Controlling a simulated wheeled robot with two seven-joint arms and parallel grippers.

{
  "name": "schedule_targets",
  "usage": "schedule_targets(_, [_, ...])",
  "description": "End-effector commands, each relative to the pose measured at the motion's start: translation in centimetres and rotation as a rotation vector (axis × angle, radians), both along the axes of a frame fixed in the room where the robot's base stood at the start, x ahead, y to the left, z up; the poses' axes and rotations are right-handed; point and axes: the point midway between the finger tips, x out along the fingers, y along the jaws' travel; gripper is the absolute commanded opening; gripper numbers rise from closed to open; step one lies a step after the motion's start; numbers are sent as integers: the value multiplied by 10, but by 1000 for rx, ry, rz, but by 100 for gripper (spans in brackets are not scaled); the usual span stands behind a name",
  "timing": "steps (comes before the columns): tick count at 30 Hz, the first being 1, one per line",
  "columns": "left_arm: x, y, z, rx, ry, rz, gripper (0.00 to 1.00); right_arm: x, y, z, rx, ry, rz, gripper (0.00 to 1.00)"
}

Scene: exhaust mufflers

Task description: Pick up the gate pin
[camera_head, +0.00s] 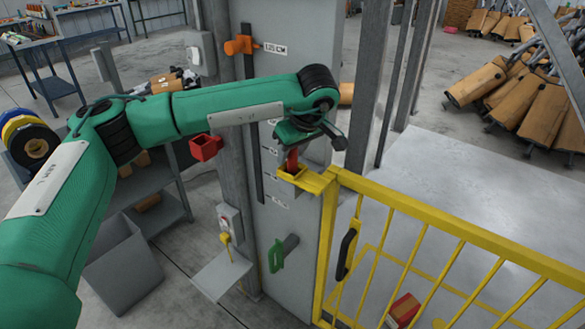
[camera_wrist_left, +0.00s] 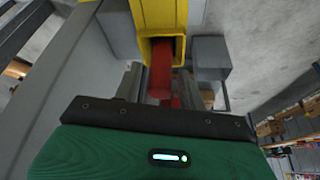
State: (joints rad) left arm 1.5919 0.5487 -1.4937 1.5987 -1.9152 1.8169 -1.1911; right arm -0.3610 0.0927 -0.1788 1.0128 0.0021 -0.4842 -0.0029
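The gate pin (camera_head: 292,160) is red and stands in a yellow bracket (camera_head: 304,180) at the top of the yellow gate. In the left wrist view the red pin (camera_wrist_left: 160,75) passes into the hollow yellow bracket (camera_wrist_left: 162,22). My left gripper (camera_head: 293,147) is at the bracket, over the pin. In the wrist view its grey fingers (camera_wrist_left: 159,82) lie on either side of the pin. Whether they touch it cannot be told. The pin's lower end is hidden in the bracket. My right gripper is not in view.
The yellow gate (camera_head: 440,225) with a black handle (camera_head: 346,254) runs to the right. A grey post (camera_head: 290,60) stands beside the bracket. Mufflers (camera_head: 540,105) lean at the back right.

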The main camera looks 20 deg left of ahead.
Motion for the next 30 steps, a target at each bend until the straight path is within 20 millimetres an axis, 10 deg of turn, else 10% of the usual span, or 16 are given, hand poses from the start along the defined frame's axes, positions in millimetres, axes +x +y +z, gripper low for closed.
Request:
schedule_targets(6, [0,0,0,0,0,0,0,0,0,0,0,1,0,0])
schedule_targets(17, [0,0,5,0,-2,0,0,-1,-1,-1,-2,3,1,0])
schedule_targets(30, [1,0,83,-1,-4,2,0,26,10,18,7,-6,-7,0])
